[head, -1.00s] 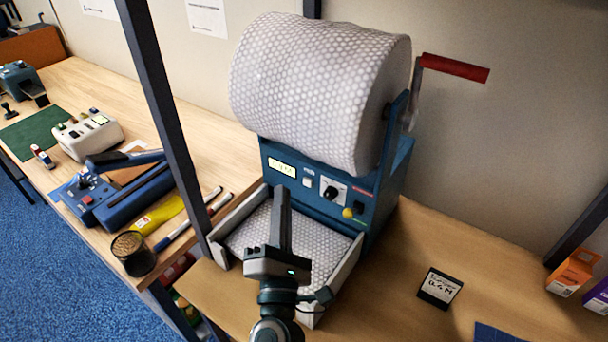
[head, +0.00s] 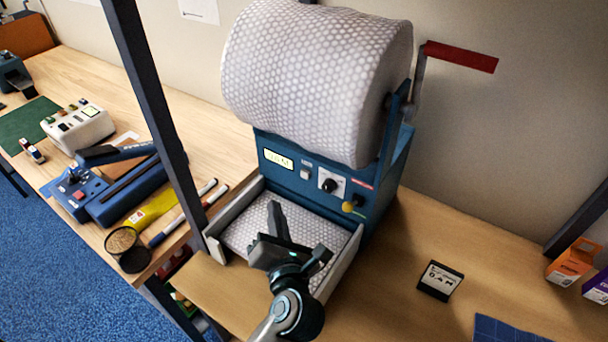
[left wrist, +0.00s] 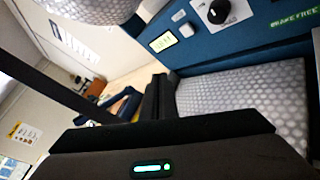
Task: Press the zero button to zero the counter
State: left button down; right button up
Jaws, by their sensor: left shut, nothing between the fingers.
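The blue bubble-wrap dispenser (head: 400,165) carries a large roll above its front panel. The panel has a small lit counter display (head: 278,159); its digits are too small to read surely. The pale zero button (head: 306,174) is right of the display, left of a black knob (head: 329,185). In the left wrist view the display (left wrist: 163,42), button (left wrist: 187,30) and knob (left wrist: 217,11) show near the top. My left gripper (head: 274,208) is shut and empty, over the tray, below and in front of the button, apart from it. My right gripper is not in view.
The tray (head: 342,262) has raised side walls and bubble wrap in it. A yellow knob (head: 348,206) sits low on the panel. A red-handled crank (head: 460,56) sticks out at right. A dark post (head: 150,100) stands left. A small card (head: 440,281) lies on the bench.

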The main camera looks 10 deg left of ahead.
aim_at(305, 174)
pick_arm(q)
jog(key=w+d+b, duration=0.1)
jog(key=w+d, duration=0.2)
jog(key=w, duration=0.5)
dwell(0.8)
dwell(1.0)
jog(key=shift+w, duration=0.2)
dwell(0.4)
jog(key=shift+w+d, duration=0.1)
jog(key=shift+w, duration=0.1)
